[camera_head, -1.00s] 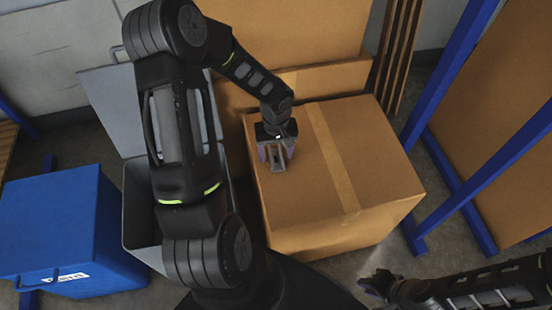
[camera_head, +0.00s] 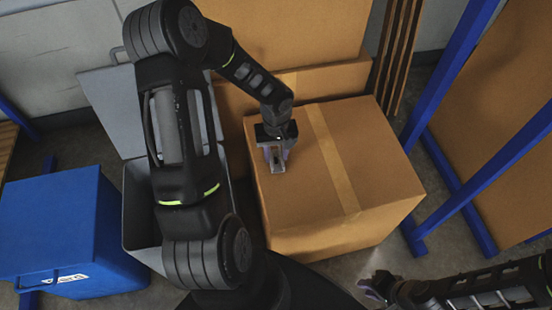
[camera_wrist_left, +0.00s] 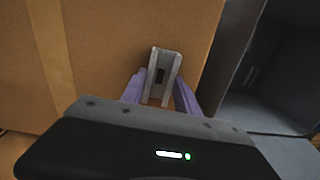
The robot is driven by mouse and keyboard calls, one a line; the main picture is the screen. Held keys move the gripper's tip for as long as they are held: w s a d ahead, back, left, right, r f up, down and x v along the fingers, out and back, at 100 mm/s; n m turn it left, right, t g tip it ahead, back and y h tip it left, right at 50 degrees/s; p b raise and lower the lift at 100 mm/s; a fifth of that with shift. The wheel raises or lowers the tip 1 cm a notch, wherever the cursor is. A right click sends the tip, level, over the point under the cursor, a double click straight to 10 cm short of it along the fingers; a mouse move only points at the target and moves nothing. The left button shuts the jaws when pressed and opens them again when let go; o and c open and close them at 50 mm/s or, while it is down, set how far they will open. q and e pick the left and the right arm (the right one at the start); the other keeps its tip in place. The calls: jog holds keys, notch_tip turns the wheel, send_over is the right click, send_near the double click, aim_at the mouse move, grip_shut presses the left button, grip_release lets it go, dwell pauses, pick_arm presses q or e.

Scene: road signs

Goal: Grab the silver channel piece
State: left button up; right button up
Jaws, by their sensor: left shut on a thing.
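The silver channel piece (camera_head: 278,168) is a small grey U-shaped metal part at the top of the closed cardboard box, near its left side. My left gripper (camera_head: 276,157) reaches down over it and is shut on it. In the left wrist view the piece (camera_wrist_left: 161,64) sticks out between the two purple fingers (camera_wrist_left: 158,88), with a dark slot in its middle. Whether it touches the box top is hard to tell. My right gripper (camera_head: 372,286) is low at the right, far from the piece; its finger gap is too small to judge.
The cardboard box (camera_head: 365,145) has a tape strip and a mostly bare top. An open grey bin (camera_head: 137,215) stands to its left, with a blue box (camera_head: 62,225) beyond. Larger cartons (camera_head: 290,40) stand behind. Blue rack posts (camera_head: 450,70) rise at the right.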

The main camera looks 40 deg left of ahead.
aim_at(276, 161)
pick_arm(q)
grip_shut()
notch_tip(276, 161, up, 10)
jog(key=p, duration=0.1)
jog(key=shift+p, duration=0.4)
dwell(0.6)
